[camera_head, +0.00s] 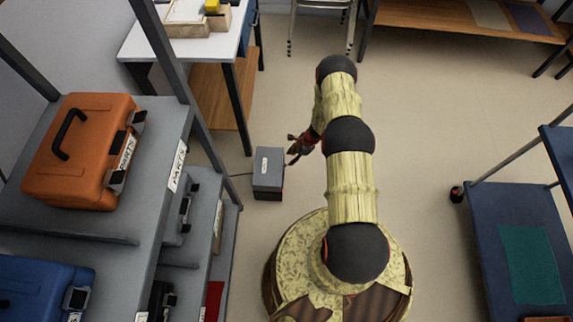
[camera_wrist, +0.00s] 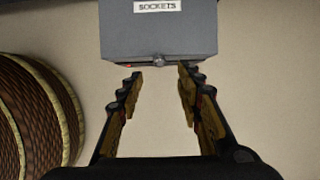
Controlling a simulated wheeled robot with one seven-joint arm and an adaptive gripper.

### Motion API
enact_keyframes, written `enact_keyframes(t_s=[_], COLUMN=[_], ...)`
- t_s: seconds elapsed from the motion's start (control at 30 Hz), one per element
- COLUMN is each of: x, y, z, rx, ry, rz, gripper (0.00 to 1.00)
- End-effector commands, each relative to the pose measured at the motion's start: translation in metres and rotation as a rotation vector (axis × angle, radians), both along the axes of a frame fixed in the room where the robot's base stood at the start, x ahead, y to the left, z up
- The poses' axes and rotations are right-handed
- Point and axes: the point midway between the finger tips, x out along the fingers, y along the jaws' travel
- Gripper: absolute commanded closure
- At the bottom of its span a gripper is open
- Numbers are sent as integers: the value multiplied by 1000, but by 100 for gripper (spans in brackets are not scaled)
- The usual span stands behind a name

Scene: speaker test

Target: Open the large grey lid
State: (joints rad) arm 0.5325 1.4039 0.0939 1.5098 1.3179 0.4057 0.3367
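A grey box with a large grey lid (camera_head: 269,163) stands on the floor left of my base in the head view. The lid looks shut and has a small white label. In the wrist view the lid (camera_wrist: 160,35) fills the top middle, labelled "SOCKETS", with a small round knob or catch (camera_wrist: 158,60) at its near edge. My gripper (camera_wrist: 159,76) is open and empty, its fingertips just short of that edge, one to each side of the catch. In the head view my gripper (camera_head: 292,145) is beside the box's upper right corner, partly hidden by my arm.
A grey shelf unit (camera_head: 150,160) with an orange case (camera_head: 80,165) and a blue case (camera_head: 40,290) stands at left. A white table (camera_head: 180,45) is behind. A blue cart (camera_head: 510,240) is at right. Floor between my arm and the cart is clear.

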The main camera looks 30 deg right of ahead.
Motion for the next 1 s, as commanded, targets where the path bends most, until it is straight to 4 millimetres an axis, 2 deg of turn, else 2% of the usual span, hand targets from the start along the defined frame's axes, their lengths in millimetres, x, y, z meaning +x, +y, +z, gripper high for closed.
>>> enact_keyframes(t_s=[0.5,0.67,0.93,1.0], x=[13,14,15,15], y=[21,25,25,25], z=[-65,-73,-73,-73], rx=[2,2,2,2], ry=[2,3,2,2], rz=[-4,-5,-4,-4], gripper=[64,64,64,68])
